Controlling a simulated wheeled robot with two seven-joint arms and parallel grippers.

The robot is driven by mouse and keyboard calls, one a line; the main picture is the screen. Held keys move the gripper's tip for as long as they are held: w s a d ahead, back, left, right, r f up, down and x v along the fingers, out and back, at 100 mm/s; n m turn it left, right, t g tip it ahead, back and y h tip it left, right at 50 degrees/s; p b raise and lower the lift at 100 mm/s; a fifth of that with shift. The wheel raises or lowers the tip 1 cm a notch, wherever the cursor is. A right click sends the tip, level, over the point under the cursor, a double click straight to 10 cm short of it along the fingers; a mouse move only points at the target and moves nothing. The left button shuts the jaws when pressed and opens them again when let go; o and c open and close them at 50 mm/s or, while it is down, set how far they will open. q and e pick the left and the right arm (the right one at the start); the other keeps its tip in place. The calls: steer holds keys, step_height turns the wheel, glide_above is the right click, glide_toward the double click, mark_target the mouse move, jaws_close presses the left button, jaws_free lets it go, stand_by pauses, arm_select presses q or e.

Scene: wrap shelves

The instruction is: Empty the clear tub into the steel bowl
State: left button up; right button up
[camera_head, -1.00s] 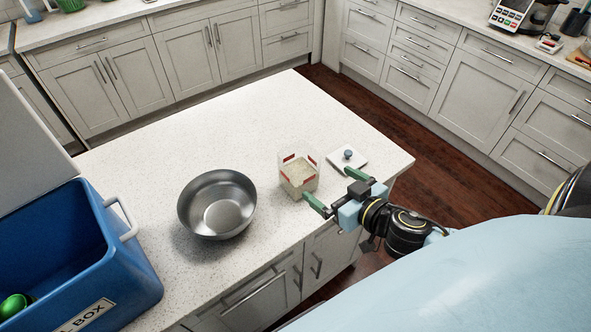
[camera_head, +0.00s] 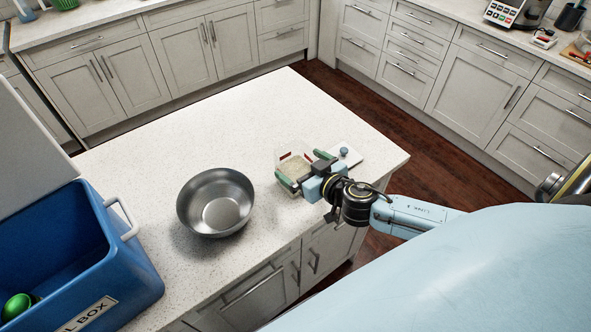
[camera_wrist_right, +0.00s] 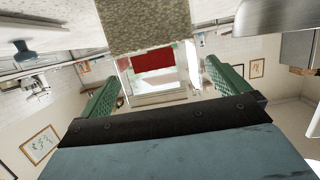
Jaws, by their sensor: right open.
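The clear tub (camera_head: 293,163) with red patches and pale, grainy contents stands upright on the counter, right of the steel bowl (camera_head: 216,202). The bowl is upright and looks empty. My right gripper (camera_head: 298,164) is open at the tub's near side, its green fingers to either side of it. The gripper and arm hide part of the tub. In the right wrist view the tub's red patch (camera_wrist_right: 153,61) and grainy contents (camera_wrist_right: 150,28) show between the two fingers, with gaps beside them. My left gripper is not in view.
A white lid (camera_head: 349,158) with a blue knob lies just right of the tub. A blue box (camera_head: 130,280) holding a green object (camera_head: 18,307) stands at the left. The counter behind the bowl and tub is clear.

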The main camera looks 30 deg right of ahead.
mark_target(286, 155)
steer(key=shift+x, duration=1.5)
steer(key=c, duration=1.3)
steer(key=shift+r, duration=0.15)
steer(key=shift+c, duration=0.9)
